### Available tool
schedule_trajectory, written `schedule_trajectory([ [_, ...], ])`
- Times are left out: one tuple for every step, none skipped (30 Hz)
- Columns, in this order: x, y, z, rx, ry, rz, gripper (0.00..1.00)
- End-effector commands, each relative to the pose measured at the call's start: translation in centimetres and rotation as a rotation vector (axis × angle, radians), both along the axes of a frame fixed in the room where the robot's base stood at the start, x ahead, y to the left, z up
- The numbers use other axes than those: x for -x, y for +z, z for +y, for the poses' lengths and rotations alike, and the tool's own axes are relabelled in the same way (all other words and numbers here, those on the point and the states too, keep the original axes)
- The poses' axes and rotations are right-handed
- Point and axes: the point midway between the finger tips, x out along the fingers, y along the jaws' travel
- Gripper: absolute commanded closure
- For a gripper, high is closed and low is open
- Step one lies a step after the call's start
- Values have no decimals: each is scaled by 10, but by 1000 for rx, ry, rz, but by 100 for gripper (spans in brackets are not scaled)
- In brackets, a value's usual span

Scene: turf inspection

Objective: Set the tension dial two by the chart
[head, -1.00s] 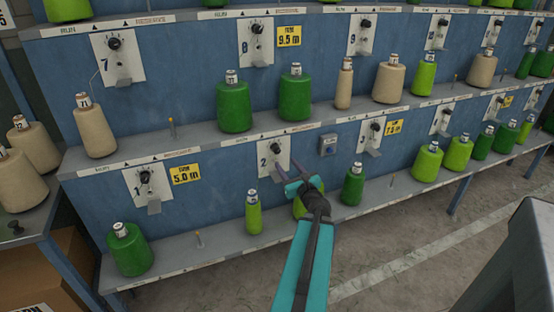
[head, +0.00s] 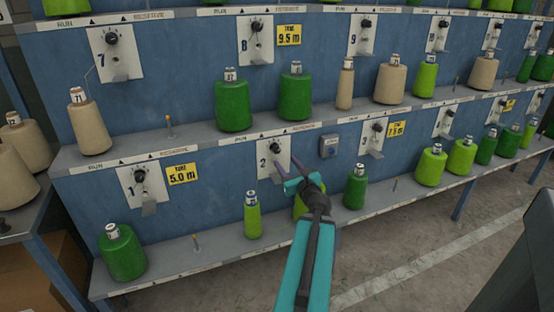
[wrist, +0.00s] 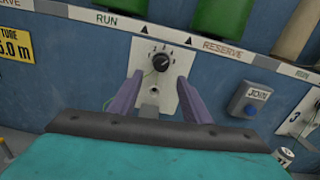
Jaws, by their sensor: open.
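Tension dial two is a black knob (head: 275,146) on a white plate (head: 266,165) marked 2, on the lower blue panel in the head view. In the wrist view the dial (wrist: 161,62) sits centred on its plate with small numbers around its top. My gripper (head: 288,170) is in front of the plate, just below and right of the dial. In the wrist view my gripper (wrist: 156,92) has its purple fingers spread, with the dial ahead, between and above the tips. It holds nothing. No chart is clearly visible in the frames.
Yellow tags reading 5.0 m (head: 182,174) and 9.5 m (head: 289,35) hang on the panels. A grey-blue button box (head: 328,146) is right of plate two. Green cones, including a slim one (head: 252,216), stand on the lower shelf (head: 170,272).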

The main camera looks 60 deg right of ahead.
Motion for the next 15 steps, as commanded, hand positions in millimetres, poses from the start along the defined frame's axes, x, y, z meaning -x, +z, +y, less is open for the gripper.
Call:
schedule_trajectory([
  [0, -3, 0, 3, -1, -1, 56],
  [-1, -2, 0, 2, -1, -1, 56],
  [-1, -2, 0, 1, -2, -2, 56],
  [-1, -3, 0, 1, -3, -2, 56],
  [-1, -3, 0, 2, -4, -1, 56],
  [-1, -3, 0, 3, -4, -1, 56],
  [-1, -2, -1, 4, -5, -2, 56],
  [-1, -2, -1, 3, -6, -2, 56],
  [-1, -2, -1, 4, -7, -3, 56],
  [-1, -2, -1, 4, -8, -3, 56],
  [-2, -2, -1, 5, -9, -3, 56],
  [-5, -1, -4, 4, -8, -3, 56],
  [-8, -1, -7, 4, -7, -3, 56],
  [-11, -1, -9, 4, -7, -3, 56],
  [-14, -1, -12, 4, -7, -3, 56],
])
